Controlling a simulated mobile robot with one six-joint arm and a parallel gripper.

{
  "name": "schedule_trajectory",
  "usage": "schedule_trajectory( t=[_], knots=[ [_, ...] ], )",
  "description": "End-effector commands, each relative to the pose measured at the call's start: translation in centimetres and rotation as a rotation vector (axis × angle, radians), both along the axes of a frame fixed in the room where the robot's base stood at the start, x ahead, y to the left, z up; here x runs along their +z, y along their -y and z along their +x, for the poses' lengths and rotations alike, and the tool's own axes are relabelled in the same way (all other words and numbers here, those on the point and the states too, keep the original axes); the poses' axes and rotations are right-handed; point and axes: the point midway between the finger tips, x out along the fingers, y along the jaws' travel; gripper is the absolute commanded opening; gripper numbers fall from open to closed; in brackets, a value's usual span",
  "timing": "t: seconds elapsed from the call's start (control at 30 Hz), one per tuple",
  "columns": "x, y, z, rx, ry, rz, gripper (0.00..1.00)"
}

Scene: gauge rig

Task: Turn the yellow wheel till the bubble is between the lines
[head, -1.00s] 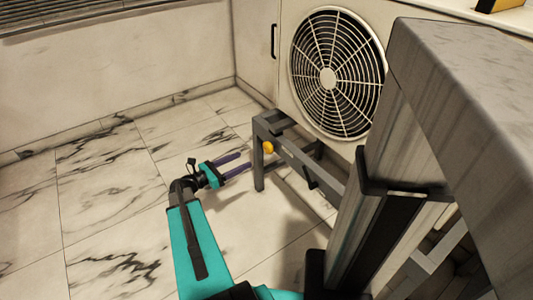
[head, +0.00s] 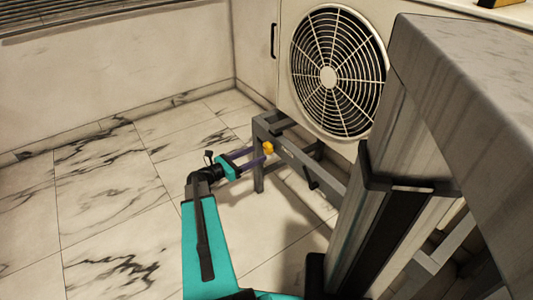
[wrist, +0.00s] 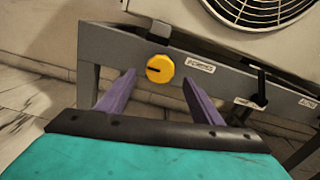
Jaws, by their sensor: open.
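The yellow wheel (wrist: 160,69) sits on the side of a grey metal frame (wrist: 226,80), with a dark slot across its face. It also shows in the head view (head: 268,149). My gripper (wrist: 157,82) is open, with its two purple fingers on either side of the wheel's lower part in the wrist view. In the head view my gripper (head: 256,157) reaches up to the wheel. I cannot tell whether the fingers touch it. I cannot make out a bubble or its lines in either view.
A black lever (wrist: 260,88) sticks out of the frame to the right of the wheel, near a white label (wrist: 201,65). A large fan unit (head: 338,75) stands behind the frame. Marble floor (head: 110,220) lies clear to the left.

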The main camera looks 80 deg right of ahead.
Motion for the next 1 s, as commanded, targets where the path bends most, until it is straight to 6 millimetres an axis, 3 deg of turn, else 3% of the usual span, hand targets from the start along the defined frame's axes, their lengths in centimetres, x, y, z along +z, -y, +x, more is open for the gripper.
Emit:
schedule_trajectory(
  t=[0.5, 0.93, 1.0],
  knots=[
    [-0.1, 4.1, -4.4, -0.001, 0.0, 0.0, 0.6],
    [0.0, 4.5, -4.8, 0.001, -0.001, 0.001, 0.6],
    [0.0, 4.5, -4.8, 0.0, -0.001, 0.001, 0.5]
  ],
)
